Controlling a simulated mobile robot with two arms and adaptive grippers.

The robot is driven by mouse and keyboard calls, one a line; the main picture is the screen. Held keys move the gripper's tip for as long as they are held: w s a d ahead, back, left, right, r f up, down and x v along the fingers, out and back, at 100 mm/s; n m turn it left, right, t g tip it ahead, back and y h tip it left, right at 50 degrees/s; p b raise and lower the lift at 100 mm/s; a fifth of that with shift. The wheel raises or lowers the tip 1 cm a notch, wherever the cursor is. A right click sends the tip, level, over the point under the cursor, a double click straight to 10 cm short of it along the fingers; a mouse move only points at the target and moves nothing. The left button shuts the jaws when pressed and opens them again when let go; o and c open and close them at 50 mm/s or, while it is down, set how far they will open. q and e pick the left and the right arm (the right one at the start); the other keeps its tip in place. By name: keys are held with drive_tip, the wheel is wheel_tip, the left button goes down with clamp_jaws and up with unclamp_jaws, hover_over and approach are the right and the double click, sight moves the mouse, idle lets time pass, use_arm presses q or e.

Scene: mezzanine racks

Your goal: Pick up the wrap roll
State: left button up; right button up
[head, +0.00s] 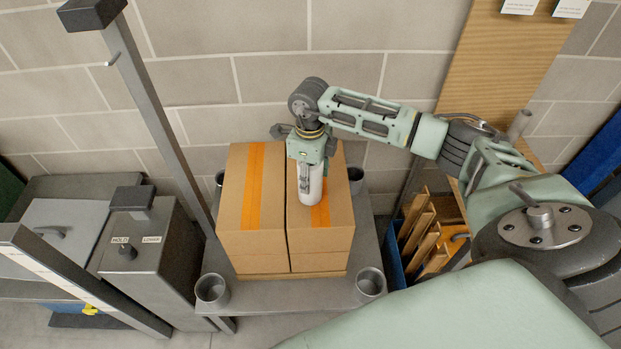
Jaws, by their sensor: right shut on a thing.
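The wrap roll (312,190) is a white upright cylinder at the right-hand cardboard box (334,215). My right gripper (309,166) comes down over it from above and is shut on its upper part, which is mostly hidden by the gripper. The roll's lower end shows against the box's top with its orange tape. I cannot tell whether it touches the box or hangs just above it. My left gripper is not in view.
The left-hand box (235,200) stands close beside the right-hand one on a grey platform (300,296) with round corner cups. A grey post (160,130) rises at left. A blue bin (394,262) of wooden pieces stands at right. A block wall is behind.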

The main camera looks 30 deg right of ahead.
drive_tip(key=c, duration=0.5)
drive_tip(key=shift+r+b, duration=0.3)
drive_tip(key=shift+r, duration=0.25)
drive_tip(key=s+d+r+b, duration=0.4)
drive_tip(key=s+r, duration=0.6)
drive_tip(key=s, duration=0.1)
drive_tip(key=shift+d, duration=0.25)
drive_tip(key=o, duration=0.9)
drive_tip(key=shift+w, duration=0.1)
drive_tip(key=c, duration=0.6)
